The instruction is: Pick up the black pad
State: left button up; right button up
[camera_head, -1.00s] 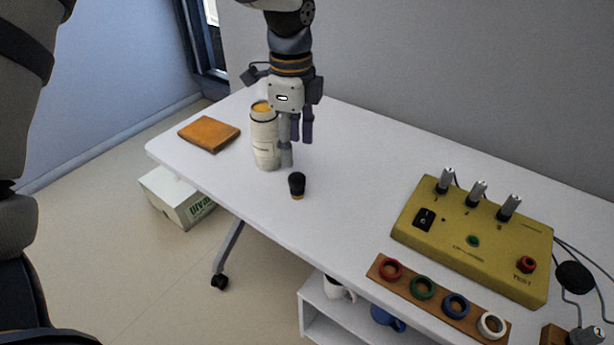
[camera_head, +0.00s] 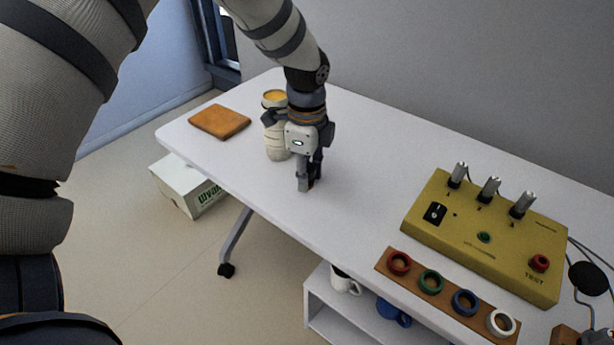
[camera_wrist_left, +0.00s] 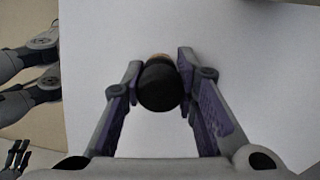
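A small black round-topped piece with a tan end (camera_wrist_left: 160,87), which I take for the black pad, sits between the fingers of my left gripper (camera_wrist_left: 160,75) in the left wrist view. My right gripper is outside the head view. A dark fingered shape (camera_wrist_left: 15,158) at the lower left of the wrist view may be it, but its state is unclear.
A cream canister (camera_head: 277,142) stands just behind my left gripper, with a brown pad-like book (camera_head: 220,121) to its left. To the right are a yellow test box (camera_head: 480,235), a wooden strip of coloured rings (camera_head: 413,282) and a black disc (camera_head: 587,277) among cables.

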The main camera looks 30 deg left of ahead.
pick_arm(q)
grip_shut()
jog(key=shift+r, duration=0.4)
jog(key=r, duration=0.3)
jog(key=shift+s+d+r+p, duration=0.15)
jog(key=shift+s+r+p, duration=0.15)
jog(key=shift+r+p, duration=0.1)
jog(key=s+d+r+p, duration=0.1)
jog(key=s+d+r, duration=0.1)
jog(key=s+r, duration=0.2)
jog(key=s+d+r+p, duration=0.1)
jog(key=s+d+r, duration=0.2)
jog(key=s, duration=0.5)
jog(key=shift+d+r, duration=0.3)
jog(key=shift+r, duration=0.35)
jog(key=shift+o, duration=1.7)
grip_release()
jog(key=shift+s, duration=0.1)
jog(key=c, duration=0.3)
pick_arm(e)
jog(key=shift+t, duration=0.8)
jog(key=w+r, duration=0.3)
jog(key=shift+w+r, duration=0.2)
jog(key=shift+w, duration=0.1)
